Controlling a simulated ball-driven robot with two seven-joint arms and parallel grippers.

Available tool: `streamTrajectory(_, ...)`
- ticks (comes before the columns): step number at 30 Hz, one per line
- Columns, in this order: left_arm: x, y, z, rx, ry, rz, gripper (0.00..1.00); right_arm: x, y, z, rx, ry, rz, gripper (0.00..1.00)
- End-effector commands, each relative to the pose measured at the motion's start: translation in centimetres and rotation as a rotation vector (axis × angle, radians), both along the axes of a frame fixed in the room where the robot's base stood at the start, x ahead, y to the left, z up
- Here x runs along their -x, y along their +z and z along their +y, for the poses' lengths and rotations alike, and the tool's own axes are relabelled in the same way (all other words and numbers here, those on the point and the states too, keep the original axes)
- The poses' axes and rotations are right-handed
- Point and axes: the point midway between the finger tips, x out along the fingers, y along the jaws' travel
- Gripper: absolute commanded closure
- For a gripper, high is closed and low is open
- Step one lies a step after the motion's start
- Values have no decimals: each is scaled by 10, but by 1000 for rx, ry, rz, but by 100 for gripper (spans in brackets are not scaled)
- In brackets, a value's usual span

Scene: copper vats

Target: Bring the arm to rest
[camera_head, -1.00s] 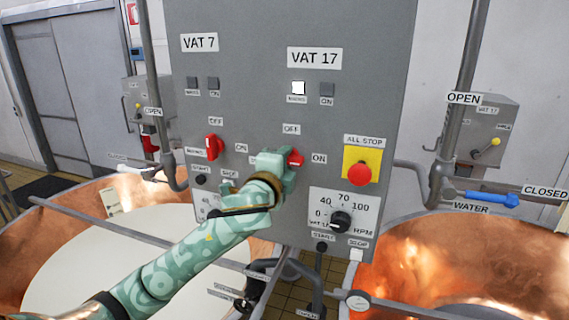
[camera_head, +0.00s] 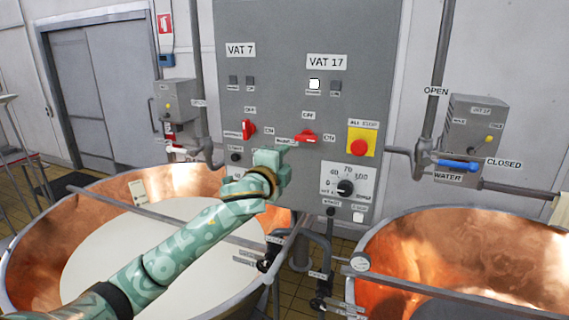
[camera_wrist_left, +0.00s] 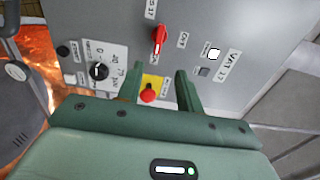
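My left arm comes in from the lower left in the head view, and its gripper (camera_head: 282,158) is in front of the grey control panel (camera_head: 290,60). In the left wrist view the two fingers of the left gripper (camera_wrist_left: 160,72) stand apart with nothing held between them. The red VAT 17 switch (camera_head: 305,136) lies sideways just beyond and above the gripper, apparently clear of it. It also shows beyond the fingertips in the left wrist view (camera_wrist_left: 160,40). A white lamp (camera_head: 314,84) is lit under the VAT 17 label. My right gripper is not in view.
A copper vat holding pale liquid (camera_head: 30,255) is below my left arm; another copper vat (camera_head: 400,250) is at right. The red all-stop button (camera_head: 358,147) and speed knob (camera_head: 345,188) are on the panel. Pipes and valves run beside it.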

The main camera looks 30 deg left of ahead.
Motion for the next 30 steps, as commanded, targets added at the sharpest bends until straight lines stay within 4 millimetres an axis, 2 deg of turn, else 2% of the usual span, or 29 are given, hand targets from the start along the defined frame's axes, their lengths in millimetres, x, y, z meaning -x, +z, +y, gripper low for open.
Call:
streamTrajectory(3, -1, 0, 2, 0, 0, 0, 64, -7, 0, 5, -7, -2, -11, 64)
streamTrajectory(9, -1, 0, 2, 0, 0, 0, 64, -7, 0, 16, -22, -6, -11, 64)
streamTrajectory(17, -1, 0, 1, 0, 0, 0, 64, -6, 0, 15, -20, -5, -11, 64)
streamTrajectory(20, 2, -9, -3, 12, -3, 14, 64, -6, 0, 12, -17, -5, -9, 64)
streamTrajectory(23, 14, -45, -19, 62, -6, 66, 64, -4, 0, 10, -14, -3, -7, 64)
streamTrajectory(25, 33, -86, -36, 128, 2, 129, 64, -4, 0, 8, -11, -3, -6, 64)
streamTrajectory(27, 64, -134, -54, 216, 26, 210, 64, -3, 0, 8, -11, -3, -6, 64)
streamTrajectory(30, 117, -191, -73, 342, 92, 320, 64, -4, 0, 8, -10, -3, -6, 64)
